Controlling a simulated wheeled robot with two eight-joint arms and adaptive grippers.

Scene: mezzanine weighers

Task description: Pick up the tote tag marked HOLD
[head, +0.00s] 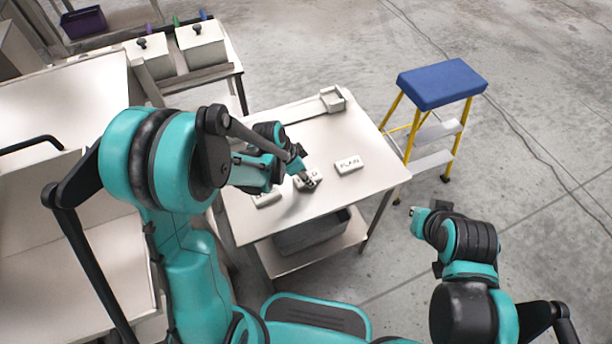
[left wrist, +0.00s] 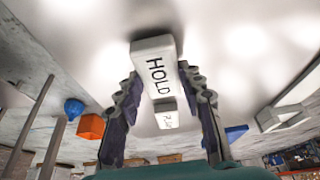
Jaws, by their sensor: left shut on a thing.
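The HOLD tag (left wrist: 158,72) is a pale block with black letters, between the two fingers of my left gripper (left wrist: 165,95) in the left wrist view. In the head view my left gripper (head: 305,182) is shut on this tag (head: 314,177) at the small white table, and hides part of it. I cannot tell whether the tag is clear of the tabletop. A second lettered tag (head: 349,165), seeming to read PLAIN, lies to its right. A third pale tag (head: 266,199) lies to its left, partly hidden. My right gripper (head: 428,215) is off the table at right; its fingers are unclear.
The white table (head: 245,228) has a small tray (head: 333,99) at its back edge and a grey bin (head: 312,232) on its lower shelf. A blue-topped yellow step stool (head: 440,84) stands to the right. Two lidded white boxes (head: 202,45) stand at the back left.

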